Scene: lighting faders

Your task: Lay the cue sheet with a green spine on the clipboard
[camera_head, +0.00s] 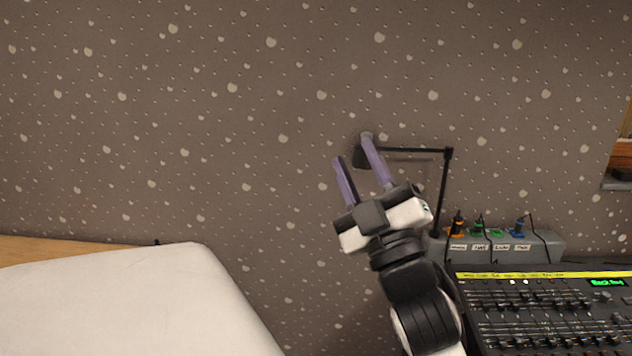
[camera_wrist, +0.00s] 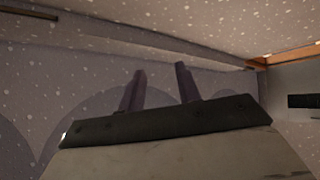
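My gripper (camera_head: 352,148) is raised in front of the speckled wall in the head view, its two purple fingers apart with nothing between them. It also shows in the wrist view (camera_wrist: 160,72), open and empty, with the wall beyond. I see no cue sheet with a green spine and no clipboard in either view.
A lighting console with faders (camera_head: 545,315) stands at the lower right. A grey box with labelled coloured plugs (camera_head: 555,247) and a black desk lamp (camera_head: 448,185) are behind it. A large white surface (camera_head: 130,305) fills the lower left, beside a wooden surface (camera_head: 60,250).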

